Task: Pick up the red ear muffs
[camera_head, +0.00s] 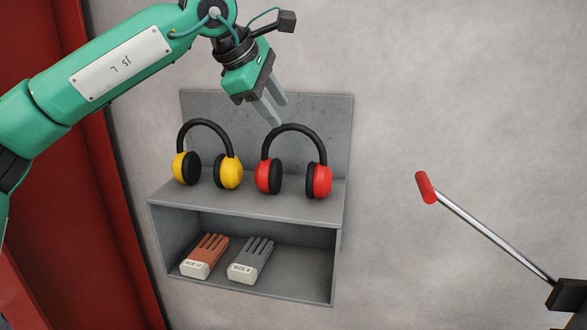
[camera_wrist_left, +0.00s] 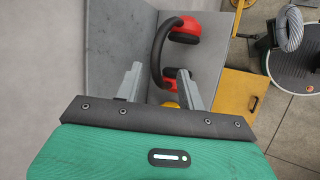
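The red ear muffs (camera_head: 321,180) stand upright on the top of a grey wall shelf, with their black headband arched upward. In the left wrist view the red ear muffs (camera_wrist_left: 184,31) show ahead of the fingers, with the headband between and beyond the fingertips. My left gripper (camera_head: 275,112) is open and empty, pointing down just above the headband and slightly to its left. Its two fingers also show apart in the left wrist view (camera_wrist_left: 158,82). My right gripper is not in view.
Yellow ear muffs (camera_head: 231,171) stand left of the red ones on the same grey shelf (camera_head: 210,200). An orange glove pack (camera_head: 205,255) and a grey glove pack (camera_head: 250,260) lie in the lower compartment. A red-handled lever (camera_head: 427,188) sticks out at right.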

